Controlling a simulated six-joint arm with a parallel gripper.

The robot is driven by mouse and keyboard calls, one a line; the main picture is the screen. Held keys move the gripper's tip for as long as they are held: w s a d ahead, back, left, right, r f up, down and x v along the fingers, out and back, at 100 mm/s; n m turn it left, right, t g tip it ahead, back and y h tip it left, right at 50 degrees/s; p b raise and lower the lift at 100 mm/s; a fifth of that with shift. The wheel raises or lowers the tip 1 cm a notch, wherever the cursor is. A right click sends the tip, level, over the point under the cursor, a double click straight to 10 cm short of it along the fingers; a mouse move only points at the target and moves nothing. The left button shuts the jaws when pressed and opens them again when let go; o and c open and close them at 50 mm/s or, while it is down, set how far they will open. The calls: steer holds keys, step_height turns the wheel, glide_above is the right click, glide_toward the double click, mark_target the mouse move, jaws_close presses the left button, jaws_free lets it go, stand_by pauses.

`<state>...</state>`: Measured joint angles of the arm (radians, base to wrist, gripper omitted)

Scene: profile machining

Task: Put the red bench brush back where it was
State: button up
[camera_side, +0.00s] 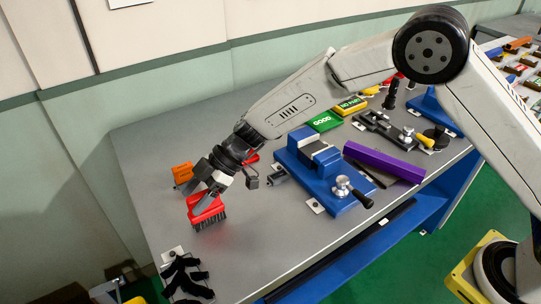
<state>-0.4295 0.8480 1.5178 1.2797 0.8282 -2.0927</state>
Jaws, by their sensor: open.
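The red bench brush (209,217) stands bristles down on the grey bench top, towards its left end. Its red body is on top and its dark bristles show below. My gripper (205,199) is open and right at the brush, with a grey finger across the red body. I cannot tell whether the fingers touch it. The far side of the brush is partly hidden by the gripper.
An orange block (181,173) stands close behind my gripper, and a red item (252,158) shows partly behind the wrist. A blue vise (322,170) and a purple bar (384,161) lie to the right. Black curved pieces (186,279) sit at the front left corner. Bench between is clear.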

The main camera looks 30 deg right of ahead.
steer(key=v, duration=1.1)
stand_by(0.4)
steer(key=s+d+f+m+t+h, duration=0.1)
steer(key=s+d+f+m+h, duration=0.1)
steer(key=s+d+m+h, duration=0.3)
steer(key=s+d+f+m+t+h, duration=0.1)
steer(key=s+d+m+h, duration=0.4)
steer(key=s+d+m, duration=0.8)
steer(key=s+d+f, duration=0.1)
steer(key=d, duration=0.7)
steer(key=shift+d+f+t, duration=0.3)
steer(key=shift+d+f, duration=0.05)
steer(key=shift+d, duration=0.05)
